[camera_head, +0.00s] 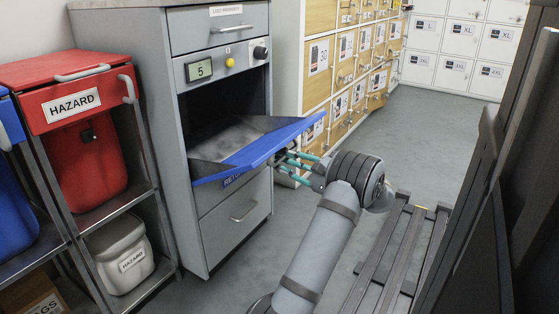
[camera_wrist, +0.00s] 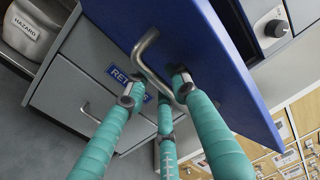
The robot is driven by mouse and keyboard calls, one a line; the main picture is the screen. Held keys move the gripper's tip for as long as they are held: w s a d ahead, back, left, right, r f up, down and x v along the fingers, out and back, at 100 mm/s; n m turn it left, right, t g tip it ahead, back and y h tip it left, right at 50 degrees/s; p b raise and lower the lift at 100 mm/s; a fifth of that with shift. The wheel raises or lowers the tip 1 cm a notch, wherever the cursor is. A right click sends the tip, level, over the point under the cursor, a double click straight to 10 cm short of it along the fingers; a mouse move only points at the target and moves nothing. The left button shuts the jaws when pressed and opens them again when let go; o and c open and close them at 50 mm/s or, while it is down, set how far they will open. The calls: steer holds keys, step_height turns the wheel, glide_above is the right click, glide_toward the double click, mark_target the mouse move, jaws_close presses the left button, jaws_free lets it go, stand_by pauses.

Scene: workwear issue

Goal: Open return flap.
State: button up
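The blue return flap (camera_head: 248,157) is swung down and outward from the grey cabinet. It slopes out from the opening, and the dark inside shows above it. Its outer face (camera_wrist: 215,55) fills the upper middle of the wrist view, with a curved metal handle (camera_wrist: 149,68) on it. My gripper (camera_head: 287,160) is at the flap's right front edge. In the wrist view its teal fingers (camera_wrist: 155,88) stand spread around the handle bar, one on the right side and two on the left. Gaps show between fingers and bar; firm contact cannot be made out.
The cabinet has a drawer (camera_head: 238,208) below the flap and a panel with a display reading 5 (camera_head: 199,70) and a knob (camera_head: 260,52) above. A red hazard bin (camera_head: 88,165) stands left. Wooden lockers (camera_head: 345,65) stand behind; open floor (camera_head: 415,140) lies right.

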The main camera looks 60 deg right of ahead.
steer(key=shift+o, duration=1.1)
steer(key=shift+w+r, duration=0.1)
steer(key=s, duration=1.2)
steer(key=shift+a+f, duration=0.35)
steer(key=w, duration=1)
steer(key=shift+d+r, duration=0.25)
steer(key=shift+s, duration=0.1)
